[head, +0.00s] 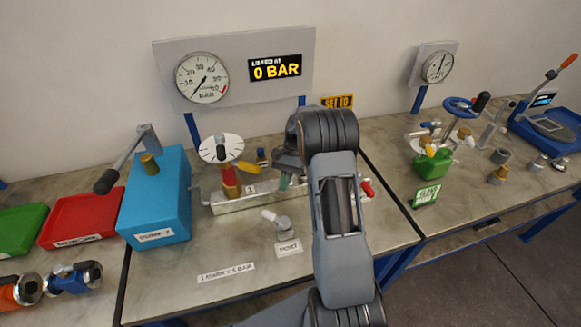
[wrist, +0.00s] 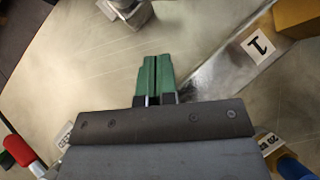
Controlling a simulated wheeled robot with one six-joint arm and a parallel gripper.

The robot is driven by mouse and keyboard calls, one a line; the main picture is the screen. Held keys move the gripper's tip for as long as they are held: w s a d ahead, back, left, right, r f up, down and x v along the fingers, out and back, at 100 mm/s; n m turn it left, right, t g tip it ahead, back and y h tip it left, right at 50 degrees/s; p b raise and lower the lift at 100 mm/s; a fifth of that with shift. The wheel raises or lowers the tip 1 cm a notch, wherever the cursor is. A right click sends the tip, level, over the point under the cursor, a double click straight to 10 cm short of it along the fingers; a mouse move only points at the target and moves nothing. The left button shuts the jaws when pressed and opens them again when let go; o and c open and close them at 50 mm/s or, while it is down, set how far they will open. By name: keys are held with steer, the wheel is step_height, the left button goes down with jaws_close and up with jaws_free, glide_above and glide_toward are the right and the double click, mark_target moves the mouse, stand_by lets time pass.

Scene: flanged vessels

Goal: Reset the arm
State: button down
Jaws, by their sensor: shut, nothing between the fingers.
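My arm rises from the bottom of the head view, bends at a dark joint above the middle bench and points its gripper (head: 285,181) down over the metal manifold bar (head: 232,206). In the wrist view the gripper's two green fingers (wrist: 154,72) lie side by side, shut with nothing between them. Below them is bare bench top, with the bar marked 1 (wrist: 235,68) to the right. My arm hides part of the bar in the head view.
A blue pump box (head: 155,205) with a lever stands left of the bar, beside a red tray (head: 80,217). A grey fitting (head: 279,222) lies in front of the bar. A gauge board (head: 237,98) reading 0 BAR stands behind. The front of the bench is mostly clear.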

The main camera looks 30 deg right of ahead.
steer(key=v, duration=0.6)
steer(key=shift+s+d+r+b, duration=0.15)
steer(key=shift+d+r+b, duration=0.05)
steer(key=shift+d+b, duration=0.2)
steer(key=f, duration=0.3)
steer(key=shift+d+n+t+h, duration=0.25)
steer(key=shift+n+t+h, duration=0.05)
steer(key=shift+t, duration=0.1)
steer(key=s+a+r+n+t+h, duration=0.3)
steer(key=s+a+r+n+t, duration=0.1)
steer(key=s, duration=0.5)
steer(key=s+a+r+n+t+h, duration=0.2)
steer(key=s+a+r+n+t, duration=0.2)
steer(key=s+a+r, duration=0.4)
steer(key=shift+s+n+t+h, duration=0.3)
steer(key=shift+s+t+h, duration=0.1)
steer(key=shift+s+t, duration=0.45)
steer(key=shift+a, duration=0.1)
